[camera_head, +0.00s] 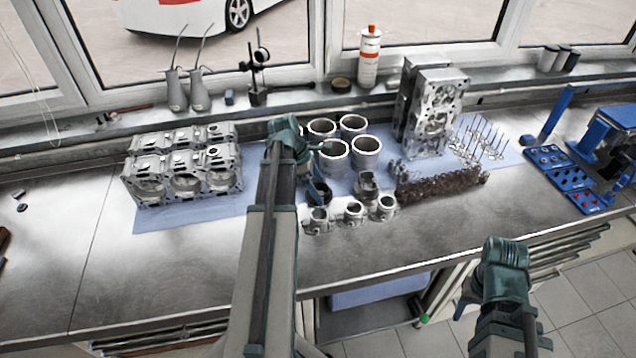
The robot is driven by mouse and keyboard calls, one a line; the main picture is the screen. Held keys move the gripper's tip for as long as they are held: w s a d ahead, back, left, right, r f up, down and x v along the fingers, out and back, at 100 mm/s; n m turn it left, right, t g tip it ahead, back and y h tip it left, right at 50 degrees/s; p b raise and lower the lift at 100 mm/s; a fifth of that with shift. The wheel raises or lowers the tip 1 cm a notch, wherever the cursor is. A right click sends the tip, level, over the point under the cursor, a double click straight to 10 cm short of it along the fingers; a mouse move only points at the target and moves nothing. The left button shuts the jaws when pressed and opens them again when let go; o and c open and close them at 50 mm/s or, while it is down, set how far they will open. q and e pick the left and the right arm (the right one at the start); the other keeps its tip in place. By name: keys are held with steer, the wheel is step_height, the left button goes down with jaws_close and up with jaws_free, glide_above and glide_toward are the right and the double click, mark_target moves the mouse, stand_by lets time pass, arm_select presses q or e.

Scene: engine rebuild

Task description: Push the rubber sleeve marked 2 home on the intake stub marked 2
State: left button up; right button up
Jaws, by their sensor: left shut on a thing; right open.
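Three light metal stubs stand in a row near the front of the blue mat: a left stub (318,217), a middle stub (353,211) and a right stub (386,205). No marks can be read on them. My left gripper (316,181) reaches over the mat, just behind and above the left stub. It is shut on a dark ring-like thing (320,196), which looks like the rubber sleeve. I cannot tell whether the sleeve touches a stub. My arm hides part of this area. My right gripper (462,304) is open in front of the bench, away from the stubs.
Several metal cylinder liners (334,154) stand behind the stubs. A brown camshaft-like part (440,188) lies to their right, with an upright engine block (430,108) behind it. Cylinder heads (182,172) sit at left. The bench front (400,245) is clear.

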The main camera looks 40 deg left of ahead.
arm_select(q)
steer(key=shift+f+b, duration=2.4)
steer(key=shift+f+b, duration=1.15)
stand_by(0.4)
steer(key=shift+f, duration=0.2)
steer(key=o, duration=0.8)
steer(key=c, duration=0.7)
steer(key=shift+c, duration=0.2)
